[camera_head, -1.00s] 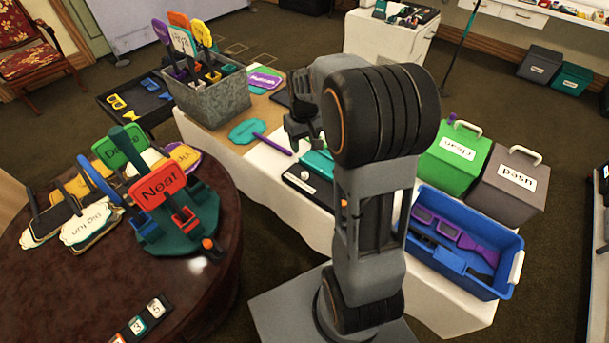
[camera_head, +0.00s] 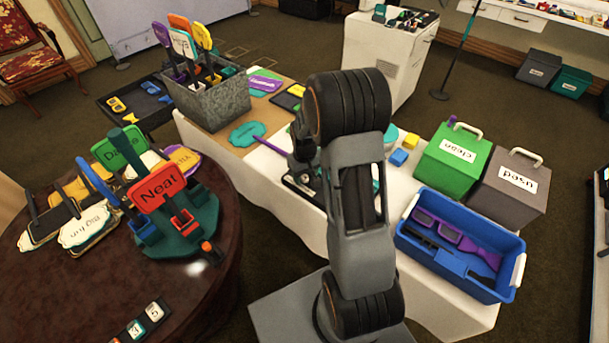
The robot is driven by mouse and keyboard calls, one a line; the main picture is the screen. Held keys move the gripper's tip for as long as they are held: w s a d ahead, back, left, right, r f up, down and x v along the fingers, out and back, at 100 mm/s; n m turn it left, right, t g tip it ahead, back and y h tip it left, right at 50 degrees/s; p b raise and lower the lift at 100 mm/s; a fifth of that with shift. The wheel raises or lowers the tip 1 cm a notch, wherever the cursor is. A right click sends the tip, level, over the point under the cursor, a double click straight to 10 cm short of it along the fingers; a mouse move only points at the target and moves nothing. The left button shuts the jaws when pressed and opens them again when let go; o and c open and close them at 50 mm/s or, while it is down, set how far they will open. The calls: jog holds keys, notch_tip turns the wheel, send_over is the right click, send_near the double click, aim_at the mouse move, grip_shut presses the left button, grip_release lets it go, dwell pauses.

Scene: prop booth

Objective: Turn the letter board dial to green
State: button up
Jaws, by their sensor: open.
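A black board (camera_head: 306,203) with a pale round knob lies on the white-covered table, largely hidden behind my arm. It may be the letter board, but I cannot make out letters, a green mark or where its dial points. My gripper (camera_head: 304,166) is above the board's left part, beside my arm, pointing down. It is small and dark here, with its jaws open. I see nothing held in it, and cannot tell whether it touches the board.
The white-covered table (camera_head: 430,290) also holds a grey bin (camera_head: 215,108) of signs, a teal paddle (camera_head: 247,133), a blue tray (camera_head: 440,275), a green box (camera_head: 452,165) and a grey box (camera_head: 508,190). A round table (camera_head: 215,285) with signs stands left.

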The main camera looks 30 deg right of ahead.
jog(key=shift+f, duration=0.15)
jog(key=c, duration=0.9)
jog(key=shift+c, duration=0.2)
jog(key=shift+m, duration=0.3)
jog(key=m+b, duration=0.1)
jog(key=m, duration=0.4)
jog(key=shift+m, duration=0.3)
jog(key=m, duration=0.5)
jog(key=shift+b, duration=0.3)
jog(key=shift+m, duration=0.4)
